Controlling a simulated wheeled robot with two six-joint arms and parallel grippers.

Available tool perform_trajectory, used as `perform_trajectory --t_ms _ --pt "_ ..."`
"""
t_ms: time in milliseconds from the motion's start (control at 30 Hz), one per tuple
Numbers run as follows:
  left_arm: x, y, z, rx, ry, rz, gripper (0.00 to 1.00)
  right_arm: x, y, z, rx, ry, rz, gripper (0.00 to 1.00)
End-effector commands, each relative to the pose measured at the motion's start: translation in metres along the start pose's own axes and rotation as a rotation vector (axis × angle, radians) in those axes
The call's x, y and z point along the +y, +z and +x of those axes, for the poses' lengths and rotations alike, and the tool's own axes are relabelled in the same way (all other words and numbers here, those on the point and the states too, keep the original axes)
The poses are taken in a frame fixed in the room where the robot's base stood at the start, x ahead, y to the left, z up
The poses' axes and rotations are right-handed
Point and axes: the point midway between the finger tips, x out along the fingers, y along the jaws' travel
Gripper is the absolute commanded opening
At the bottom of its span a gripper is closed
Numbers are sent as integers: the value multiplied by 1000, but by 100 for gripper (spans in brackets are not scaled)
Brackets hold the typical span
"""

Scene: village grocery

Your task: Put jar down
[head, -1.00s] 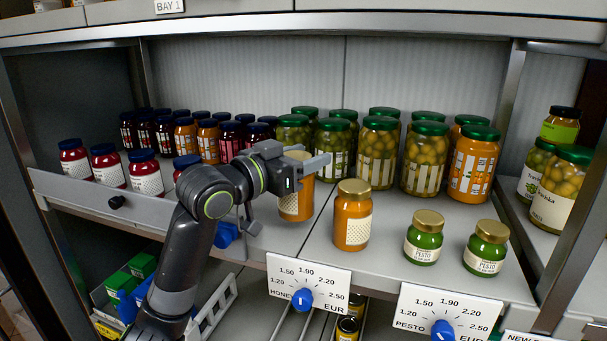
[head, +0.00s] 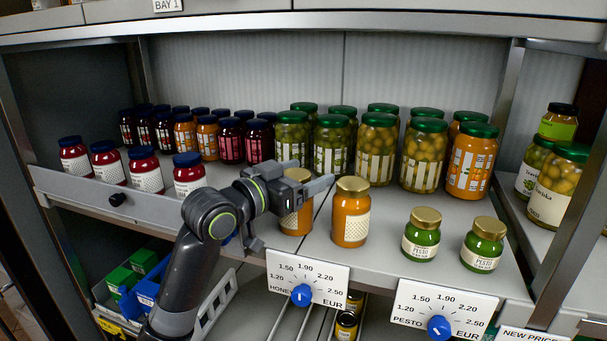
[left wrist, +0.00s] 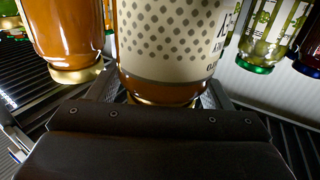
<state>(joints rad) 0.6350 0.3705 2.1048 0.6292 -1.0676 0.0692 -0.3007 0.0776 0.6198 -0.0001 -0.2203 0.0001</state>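An orange honey jar (head: 297,219) with a dotted label is between the fingers of my left gripper (head: 308,176) at lid height. In the left wrist view the same jar (left wrist: 172,45) fills the middle, with a finger on each side of its gold lid. The gripper looks shut on it. The jar is upright, at or very near the shelf surface; I cannot tell whether its base touches. A second honey jar (head: 351,214) stands just to its right, apart from it. My right gripper is not in view.
Two green pesto jars (head: 422,235) stand to the right on the shelf (head: 385,262). Tall pickle jars (head: 376,150) and dark jars stand behind. Red jars (head: 144,170) stand at the left. Price labels with blue knobs (head: 301,295) line the front edge.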

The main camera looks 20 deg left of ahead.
Motion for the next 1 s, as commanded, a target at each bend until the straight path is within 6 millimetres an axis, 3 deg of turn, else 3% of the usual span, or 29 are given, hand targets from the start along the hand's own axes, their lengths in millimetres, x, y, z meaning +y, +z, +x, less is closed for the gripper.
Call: perform_trajectory --t_ms 333,1000 --pt "-1 -2 -7 1 -2 4 73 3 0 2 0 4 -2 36" --pt "-1 -1 -95 -3 -3 6 73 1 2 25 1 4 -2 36"
